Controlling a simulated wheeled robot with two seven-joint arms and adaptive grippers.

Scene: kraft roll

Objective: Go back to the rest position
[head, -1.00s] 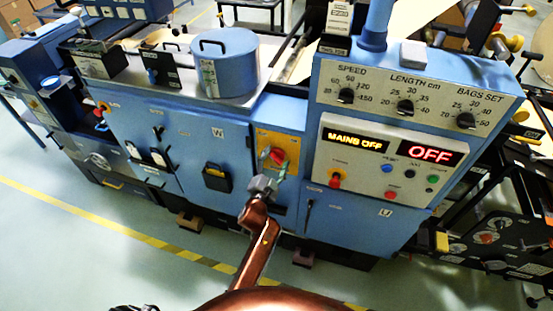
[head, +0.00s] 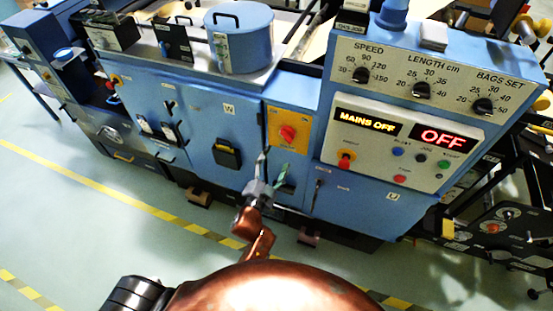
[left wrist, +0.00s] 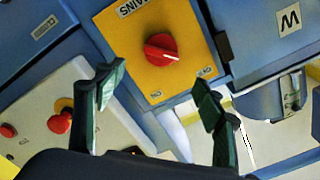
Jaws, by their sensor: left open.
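My left gripper (head: 272,164) is open and empty, in front of the blue machine and a little below the yellow plate with the red mains knob (head: 288,133). In the left wrist view its two green-padded fingers (left wrist: 157,92) stand wide apart. The red knob (left wrist: 162,47) shows ahead of them on its yellow plate, clear of both fingers. The control panel displays read "MAINS OFF" (head: 367,121) and "OFF" (head: 443,138). My right gripper is not in view.
The blue machine (head: 347,205) fills the width ahead, with a black handle (head: 227,156) left of the yellow plate. A dark rack (head: 500,235) stands at the right. The floor (head: 60,215) at left is open, with yellow-black stripes.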

